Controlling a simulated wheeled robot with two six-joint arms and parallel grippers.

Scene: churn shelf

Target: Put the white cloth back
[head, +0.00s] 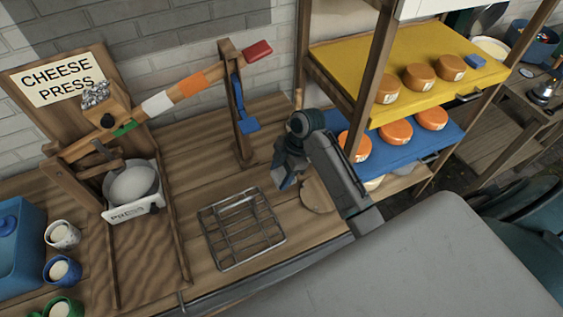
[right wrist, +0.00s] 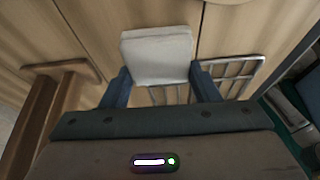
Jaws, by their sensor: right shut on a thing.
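A folded white cloth (right wrist: 157,52) sits between the blue fingers of my right gripper (right wrist: 160,88) in the right wrist view, and the gripper is shut on it. In the head view my right gripper (head: 284,184) is above the wooden bench, just behind and right of the wire rack (head: 242,232). I cannot make out the cloth in the head view; the gripper and arm hide it. The rack also shows beyond the cloth in the right wrist view (right wrist: 232,72). My left gripper is not in view.
The cheese press lever (head: 185,88) and its wooden post (head: 238,110) stand left of my right arm. A shelf with a yellow board (head: 410,55) and a blue board (head: 385,148) of orange cheeses is close on the right. Cups (head: 62,235) stand at far left. A round wooden board (head: 318,196) lies by my arm.

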